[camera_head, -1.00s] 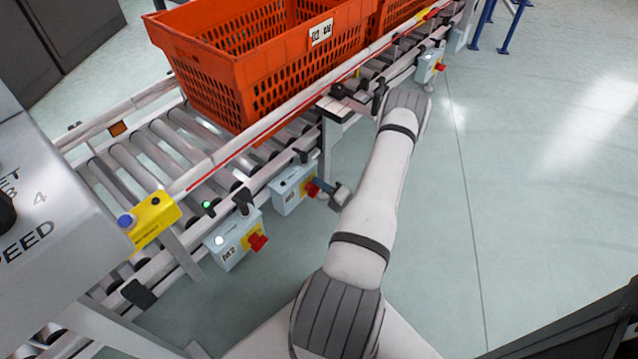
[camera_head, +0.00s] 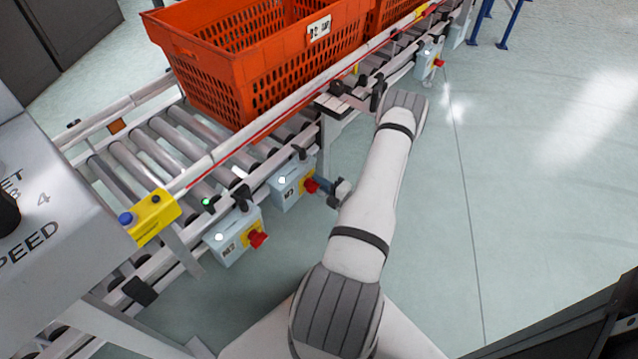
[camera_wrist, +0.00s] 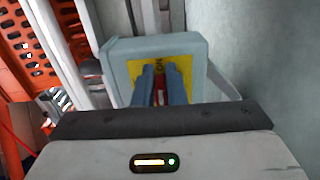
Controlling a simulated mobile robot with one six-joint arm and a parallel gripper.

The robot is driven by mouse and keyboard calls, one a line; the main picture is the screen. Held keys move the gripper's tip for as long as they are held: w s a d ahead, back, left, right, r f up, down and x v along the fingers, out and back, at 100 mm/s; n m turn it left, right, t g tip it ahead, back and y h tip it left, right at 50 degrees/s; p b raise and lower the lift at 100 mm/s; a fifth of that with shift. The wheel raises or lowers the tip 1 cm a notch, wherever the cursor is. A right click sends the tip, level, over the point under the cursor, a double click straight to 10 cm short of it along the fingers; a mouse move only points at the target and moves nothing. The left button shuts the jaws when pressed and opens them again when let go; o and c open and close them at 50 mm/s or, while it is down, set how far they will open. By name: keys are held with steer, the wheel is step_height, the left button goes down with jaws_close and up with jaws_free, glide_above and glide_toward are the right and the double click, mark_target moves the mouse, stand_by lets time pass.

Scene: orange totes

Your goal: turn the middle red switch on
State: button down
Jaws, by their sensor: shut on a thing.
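The middle red switch (camera_head: 311,185) sits on a yellow plate on the front of a pale blue box (camera_head: 289,190) under the conveyor's edge. A small lamp on this box glows white. My gripper (camera_head: 319,186) is at the switch, with its blue fingers on either side of it. In the wrist view my gripper (camera_wrist: 161,72) is shut on the switch, and a strip of the red switch (camera_wrist: 160,97) shows between the fingers. The yellow plate (camera_wrist: 186,68) has the letters "ON" near the fingertips. The fingers hide most of the switch.
A similar box (camera_head: 234,238) with a red switch and lit lamp is nearer, marked M2; another box (camera_head: 428,58) is farther along. An orange tote (camera_head: 255,75) stands on the roller conveyor (camera_head: 150,150). Open floor (camera_head: 540,200) lies to the right.

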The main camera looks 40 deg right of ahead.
steer(key=shift+s+a+f, duration=0.1)
steer(key=shift+a+f, duration=0.15)
steer(key=shift+a, duration=0.2)
steer(key=c, duration=1.5)
jaws_free()
steer(key=shift+d+r, duration=0.15)
steer(key=shift+d, duration=0.05)
steer(key=s, duration=0.2)
steer(key=s+d+p, duration=0.1)
steer(key=s, duration=0.4)
steer(key=shift+s+d+p, duration=0.2)
steer(key=shift+s+p, duration=0.1)
steer(key=shift+p, duration=0.1)
